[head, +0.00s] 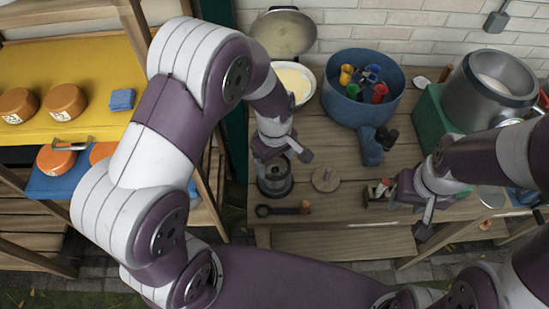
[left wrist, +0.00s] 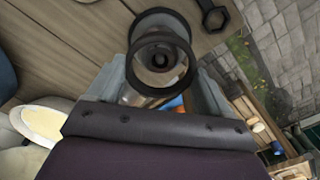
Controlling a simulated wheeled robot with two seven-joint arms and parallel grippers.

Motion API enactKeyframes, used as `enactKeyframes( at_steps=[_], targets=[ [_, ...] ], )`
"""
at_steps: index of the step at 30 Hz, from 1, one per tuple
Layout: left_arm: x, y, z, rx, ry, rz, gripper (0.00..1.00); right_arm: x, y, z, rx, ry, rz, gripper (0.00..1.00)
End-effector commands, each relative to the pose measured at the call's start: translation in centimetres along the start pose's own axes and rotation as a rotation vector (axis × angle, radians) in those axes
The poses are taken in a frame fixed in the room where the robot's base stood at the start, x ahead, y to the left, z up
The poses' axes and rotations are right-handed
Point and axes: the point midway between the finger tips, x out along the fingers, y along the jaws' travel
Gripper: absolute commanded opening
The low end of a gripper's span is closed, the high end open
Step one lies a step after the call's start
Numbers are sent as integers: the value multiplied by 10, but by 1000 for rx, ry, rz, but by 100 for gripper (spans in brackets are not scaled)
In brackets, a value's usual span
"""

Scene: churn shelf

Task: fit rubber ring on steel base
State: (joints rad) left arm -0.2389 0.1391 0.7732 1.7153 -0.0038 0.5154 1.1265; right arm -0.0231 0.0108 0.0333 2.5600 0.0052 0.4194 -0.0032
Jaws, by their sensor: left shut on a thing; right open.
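My left gripper (head: 273,160) is shut on a black rubber ring (left wrist: 160,88) and points down over the table's left part. In the left wrist view the ring sits between the two grey fingers. Through and beyond it shows a round, shiny base (left wrist: 165,20) with a dark rim, which I take as the steel base. In the head view a dark, banded cylinder (head: 275,187) stands on the table directly below the left gripper; the ring and base merge there. I cannot tell whether they touch. My right gripper (head: 412,206) is open, low over the table's right part.
A dark wrench (head: 275,210) lies near the table's front edge, and a round wooden disc (head: 326,180) lies right of the cylinder. A blue tub (head: 350,113) with coloured cups, a bowl (head: 296,80) and a steel pot (head: 490,88) stand behind. A yellow shelf (head: 90,65) is left.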

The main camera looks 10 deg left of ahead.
Motion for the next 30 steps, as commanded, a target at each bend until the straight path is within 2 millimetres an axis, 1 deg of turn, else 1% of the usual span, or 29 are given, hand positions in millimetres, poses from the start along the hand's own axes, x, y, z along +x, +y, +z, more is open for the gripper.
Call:
enactKeyframes(
  at_steps=[13,24,30],
  targets=[
    [11,0,0,0,0,0,51,6,0,1,0,0,0,43],
    [12,0,0,0,0,0,51,6,0,1,0,0,0,43],
    [16,0,0,0,0,-1,51,8,0,1,0,0,0,43]
  ],
)
